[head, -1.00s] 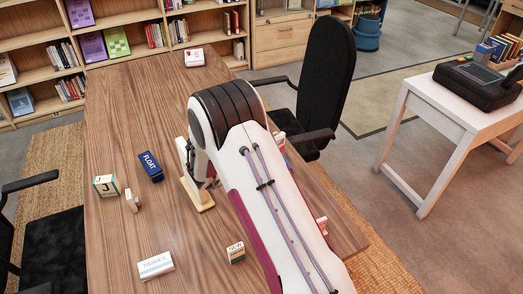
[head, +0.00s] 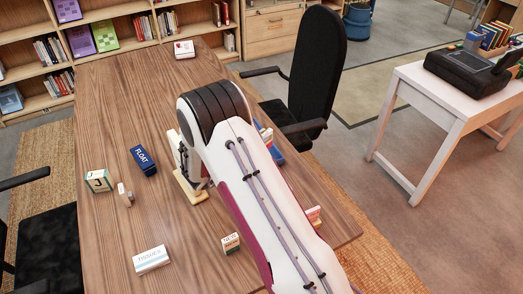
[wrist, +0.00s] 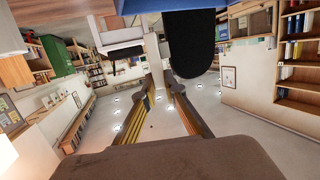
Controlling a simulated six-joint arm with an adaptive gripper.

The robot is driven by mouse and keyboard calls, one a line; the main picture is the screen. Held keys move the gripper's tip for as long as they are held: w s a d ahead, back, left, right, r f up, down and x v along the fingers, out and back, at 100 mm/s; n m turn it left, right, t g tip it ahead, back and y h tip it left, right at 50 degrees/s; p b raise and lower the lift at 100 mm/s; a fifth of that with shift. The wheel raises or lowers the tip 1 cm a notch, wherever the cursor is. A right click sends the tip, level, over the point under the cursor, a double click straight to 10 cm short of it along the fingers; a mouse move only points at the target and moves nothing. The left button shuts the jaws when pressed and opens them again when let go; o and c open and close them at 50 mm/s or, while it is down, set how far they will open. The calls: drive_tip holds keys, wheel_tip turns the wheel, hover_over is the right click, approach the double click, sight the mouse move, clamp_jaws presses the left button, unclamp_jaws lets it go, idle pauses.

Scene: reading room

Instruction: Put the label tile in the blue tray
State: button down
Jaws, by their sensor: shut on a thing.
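My gripper (wrist: 161,92) shows in the wrist view, its two dark fingers close together around something thin that I cannot make out clearly; I take it to be the label tile. In the head view my arm's white casing hides the gripper and the tile. A blue thing (head: 277,156), partly hidden behind the right side of my arm, may be the blue tray. A blue strip (wrist: 130,14) also crosses the top of the wrist view. I cannot tell how far the gripper is from it.
On the wooden table (head: 120,130) stand a J block (head: 98,181), a small tan piece (head: 125,196), a blue FLOAT box (head: 143,160), a tissue box (head: 151,259), a small lettered block (head: 231,243) and a pale wooden stand (head: 188,191). A black chair (head: 320,75) is at the right edge.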

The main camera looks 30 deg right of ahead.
drive_tip(key=shift+f, duration=1.45)
drive_tip(key=shift+f, duration=0.1)
drive_tip(key=shift+f, duration=1.75)
drive_tip(key=shift+f, duration=0.1)
drive_tip(key=c, duration=2.1)
unclamp_jaws()
drive_tip(key=v, duration=1.2)
drive_tip(key=shift+d+r, duration=0.1)
drive_tip(key=shift+r, duration=0.15)
